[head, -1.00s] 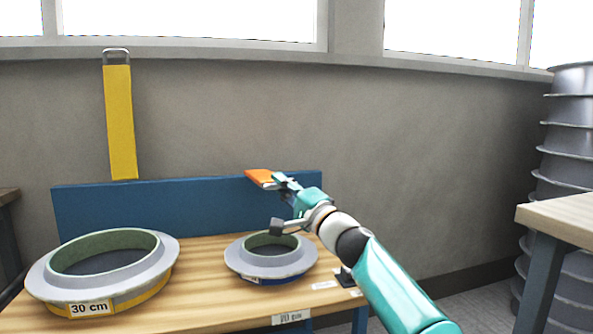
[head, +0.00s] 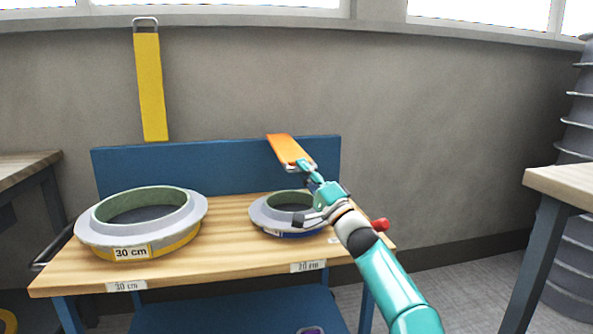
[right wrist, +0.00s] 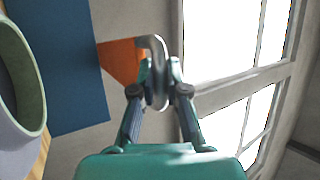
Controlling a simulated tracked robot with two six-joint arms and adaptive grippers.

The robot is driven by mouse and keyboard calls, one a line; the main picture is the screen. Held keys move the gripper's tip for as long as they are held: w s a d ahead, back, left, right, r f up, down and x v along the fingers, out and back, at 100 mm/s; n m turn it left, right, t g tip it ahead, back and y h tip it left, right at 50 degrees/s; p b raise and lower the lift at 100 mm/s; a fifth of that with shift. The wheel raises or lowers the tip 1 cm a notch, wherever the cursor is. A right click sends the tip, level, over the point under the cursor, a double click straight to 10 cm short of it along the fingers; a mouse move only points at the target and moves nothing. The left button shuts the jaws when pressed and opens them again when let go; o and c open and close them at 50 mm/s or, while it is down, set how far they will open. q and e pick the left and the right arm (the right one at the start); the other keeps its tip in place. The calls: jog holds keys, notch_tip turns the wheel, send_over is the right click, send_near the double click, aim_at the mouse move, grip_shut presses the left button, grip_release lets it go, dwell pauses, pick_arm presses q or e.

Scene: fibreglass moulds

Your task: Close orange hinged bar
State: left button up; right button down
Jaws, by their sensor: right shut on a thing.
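The orange bar (head: 287,149) slopes from the top of the blue panel (head: 215,165) toward me, above and behind the smaller ring mould (head: 262,216). My right gripper (head: 304,165) is at its near end. In the right wrist view the gripper (right wrist: 160,88) is shut on a grey metal loop handle (right wrist: 157,45), with the orange bar (right wrist: 120,60) behind it. The hinge is not clearly visible. A yellow bar (head: 150,88) with a metal loop stands upright above the panel at the left. My left gripper is not in view.
A larger ring mould (head: 95,232) labelled 30 cm sits on the left of the wooden bench (head: 200,262). A red knob (head: 380,225) shows beside my right arm. Another table (head: 560,185) and stacked grey moulds (head: 580,130) stand at the right.

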jog(key=shift+w+f, duration=0.15)
jog(key=shift+f, duration=0.3)
jog(key=c, duration=1.2)
grip_release()
jog(key=shift+a, duration=0.1)
jog(key=shift+r, duration=0.1)
jog(key=v, duration=1.2)
